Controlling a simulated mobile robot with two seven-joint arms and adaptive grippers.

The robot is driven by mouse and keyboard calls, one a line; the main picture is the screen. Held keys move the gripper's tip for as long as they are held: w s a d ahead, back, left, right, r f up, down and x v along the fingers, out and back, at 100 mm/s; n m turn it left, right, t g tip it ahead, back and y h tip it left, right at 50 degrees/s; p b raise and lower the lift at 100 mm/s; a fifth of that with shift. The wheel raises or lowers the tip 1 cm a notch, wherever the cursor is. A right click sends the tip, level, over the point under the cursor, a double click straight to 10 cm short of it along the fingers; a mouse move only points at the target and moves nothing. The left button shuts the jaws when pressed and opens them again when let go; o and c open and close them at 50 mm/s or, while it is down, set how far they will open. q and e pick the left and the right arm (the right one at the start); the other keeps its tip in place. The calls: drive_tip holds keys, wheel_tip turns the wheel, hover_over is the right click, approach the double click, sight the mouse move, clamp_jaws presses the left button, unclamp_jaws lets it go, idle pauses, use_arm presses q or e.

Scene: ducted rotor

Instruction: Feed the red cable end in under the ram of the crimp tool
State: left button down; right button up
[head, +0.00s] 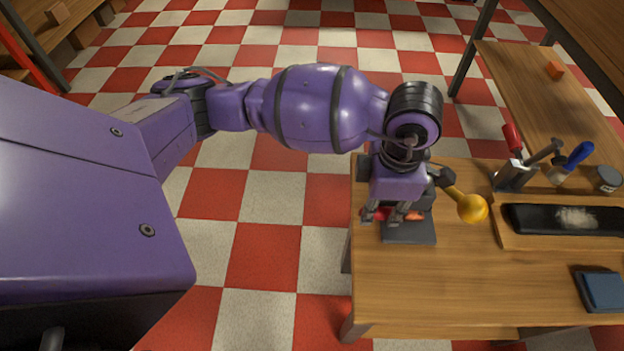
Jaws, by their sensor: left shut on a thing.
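The crimp tool stands at the left end of the wooden table. Its dark grey base plate (410,234) shows below my gripper, and its lever ends in a yellow ball (472,208) to the right. My left gripper (391,214) points down over the base plate and is shut on the red cable end (378,214). An orange tip shows to the right of the fingers, low over the base. My gripper and arm cover much of the tool, so the ram is hidden and I cannot tell whether the tip is under it. My right gripper is out of view.
A black tray (520,218) with white material lies on a board at right. Behind it stand a grey tool with a red handle (512,138), a blue-handled tool (577,156) and a jar (608,179). A blue pad (603,290) lies front right. The table's front middle is clear.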

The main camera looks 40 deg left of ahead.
use_arm(q)
drive_tip(key=c, duration=1.5)
unclamp_jaws()
drive_tip(key=shift+o, duration=0.2)
wheel_tip(320, 180, up, 12)
